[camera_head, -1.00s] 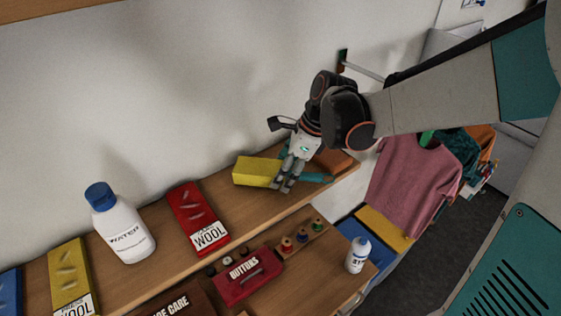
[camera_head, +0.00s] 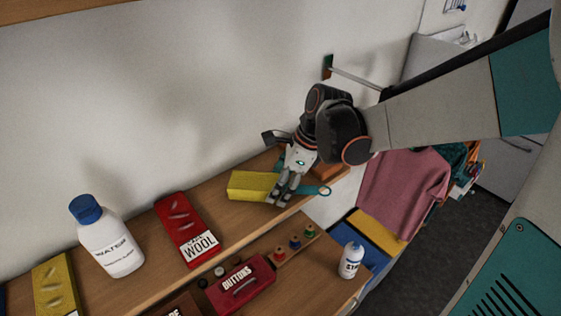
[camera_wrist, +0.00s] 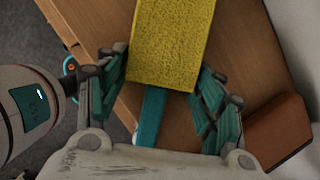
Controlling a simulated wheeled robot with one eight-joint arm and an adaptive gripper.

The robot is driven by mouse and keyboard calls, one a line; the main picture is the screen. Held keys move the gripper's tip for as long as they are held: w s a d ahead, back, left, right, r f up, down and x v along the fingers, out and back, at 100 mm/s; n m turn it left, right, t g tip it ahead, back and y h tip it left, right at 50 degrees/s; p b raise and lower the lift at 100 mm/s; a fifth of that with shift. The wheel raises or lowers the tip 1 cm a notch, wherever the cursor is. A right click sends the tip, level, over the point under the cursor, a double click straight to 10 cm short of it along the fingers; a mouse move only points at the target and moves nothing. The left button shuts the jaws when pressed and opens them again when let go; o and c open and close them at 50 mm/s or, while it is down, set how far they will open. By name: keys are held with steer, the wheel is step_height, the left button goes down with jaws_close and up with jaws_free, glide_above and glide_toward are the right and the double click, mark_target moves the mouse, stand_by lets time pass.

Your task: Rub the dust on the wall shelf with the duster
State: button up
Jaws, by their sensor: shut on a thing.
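The duster has a yellow block head (camera_head: 253,186) and a teal handle with a ring at its end (camera_head: 322,191). It lies low over the right part of the wooden wall shelf (camera_head: 140,268); whether it touches the board is unclear. My gripper (camera_head: 281,200) is shut on the duster from above, just right of the yellow head. In the wrist view, the yellow head (camera_wrist: 172,42) fills the top middle and the teal handle (camera_wrist: 151,116) runs between my fingers (camera_wrist: 165,88). I cannot make out any dust on the shelf.
On the shelf stand a red wool box (camera_head: 187,230), a white water bottle (camera_head: 107,237) and a yellow box (camera_head: 55,285). An orange-brown block (camera_wrist: 278,132) is at the right end, close to my gripper. Below are a buttons box (camera_head: 238,285) and a small bottle (camera_head: 352,259).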

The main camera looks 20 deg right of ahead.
mark_target(287, 206)
steer(key=shift+s+d, duration=0.3)
steer(key=shift+s, duration=0.55)
steer(key=shift+s+d, duration=0.35)
steer(key=shift+s, duration=0.55)
steer(key=shift+s+d, duration=0.3)
steer(key=shift+s, duration=0.55)
steer(key=shift+w, duration=0.15)
steer(key=shift+w+a+b, duration=0.25)
steer(key=shift+w+a, duration=0.15)
steer(key=shift+w, duration=0.45)
steer(key=shift+w+a+b, duration=0.2)
steer(key=shift+w+a, duration=0.15)
steer(key=shift+w, duration=0.5)
steer(key=shift+w+a+f+b, duration=0.1)
steer(key=shift+w+a+b, duration=0.25)
steer(key=shift+w, duration=0.5)
steer(key=shift+w+a+f+b, duration=0.1)
steer(key=shift+w+a+b, duration=0.2)
steer(key=shift+w, duration=0.5)
steer(key=shift+c, duration=0.4)
steer(key=shift+r, duration=0.2)
